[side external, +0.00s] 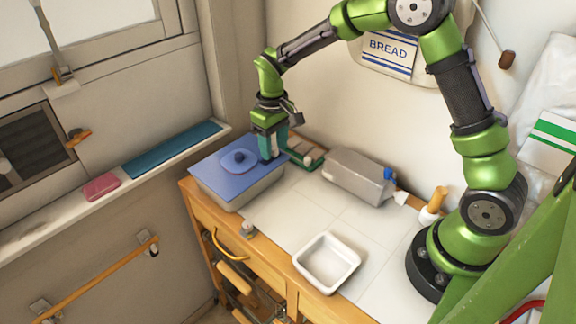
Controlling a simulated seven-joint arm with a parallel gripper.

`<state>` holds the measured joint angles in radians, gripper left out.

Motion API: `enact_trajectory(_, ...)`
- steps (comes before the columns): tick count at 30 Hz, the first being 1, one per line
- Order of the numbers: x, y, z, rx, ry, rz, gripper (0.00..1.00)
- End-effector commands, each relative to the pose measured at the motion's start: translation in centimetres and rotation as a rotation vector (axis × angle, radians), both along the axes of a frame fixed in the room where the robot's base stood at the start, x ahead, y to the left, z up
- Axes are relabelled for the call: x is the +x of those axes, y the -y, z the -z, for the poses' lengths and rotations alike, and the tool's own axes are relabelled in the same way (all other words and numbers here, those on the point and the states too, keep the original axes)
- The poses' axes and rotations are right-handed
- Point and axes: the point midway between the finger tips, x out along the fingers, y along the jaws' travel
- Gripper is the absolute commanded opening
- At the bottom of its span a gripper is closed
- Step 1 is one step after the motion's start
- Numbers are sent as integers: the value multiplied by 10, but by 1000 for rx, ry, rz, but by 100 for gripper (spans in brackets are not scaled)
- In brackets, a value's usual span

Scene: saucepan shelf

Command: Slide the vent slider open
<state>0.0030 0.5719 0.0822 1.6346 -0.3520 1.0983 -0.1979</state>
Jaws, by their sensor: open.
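My gripper (271,157) is open and points down at the right edge of the blue lid (213,168), right of its round knob (238,158). I cannot tell whether it touches the lid. The lid lies on a pale rectangular container at the far left corner of the counter. No part is clearly recognisable as the vent slider. A dark meshed vent panel (32,140) with an orange handle (79,137) is in the wall at the left, well away from my gripper.
A white dish (327,262) is at the front. A sill (130,178) holds a teal strip and pink block. The tiled counter middle is clear.

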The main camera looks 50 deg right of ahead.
Motion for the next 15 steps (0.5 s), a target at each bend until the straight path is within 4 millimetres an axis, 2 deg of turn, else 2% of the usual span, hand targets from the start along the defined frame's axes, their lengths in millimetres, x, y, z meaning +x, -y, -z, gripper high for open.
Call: enact_trajectory(15,0,0,-25,0,2,0,48)
